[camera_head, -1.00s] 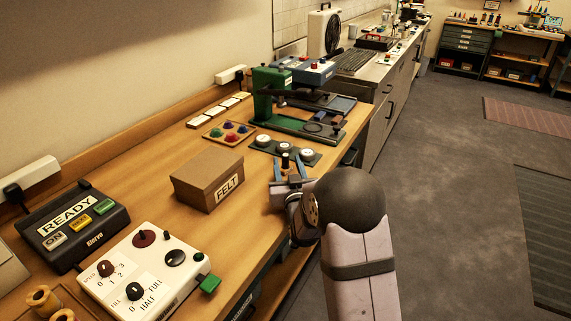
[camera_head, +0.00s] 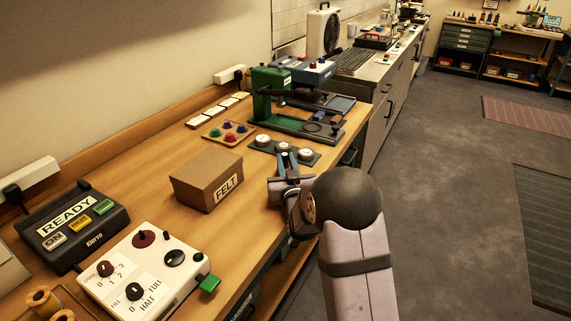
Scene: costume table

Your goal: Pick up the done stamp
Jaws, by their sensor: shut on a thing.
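My gripper (camera_head: 288,165) is at the front edge of the wooden table, just in front of a dark green strip (camera_head: 313,160) with white round pieces on it. Its blue fingers are shut on a small stamp, mostly hidden between them. I take it for the done stamp, but no label on it can be read. I cannot tell whether it is clear of the table.
A cardboard box marked FELT (camera_head: 207,180) stands left of my gripper. A green press (camera_head: 272,95) stands behind the strip. A white control box (camera_head: 142,268) and a READY panel (camera_head: 72,225) are at front left. Bare wood lies around the FELT box.

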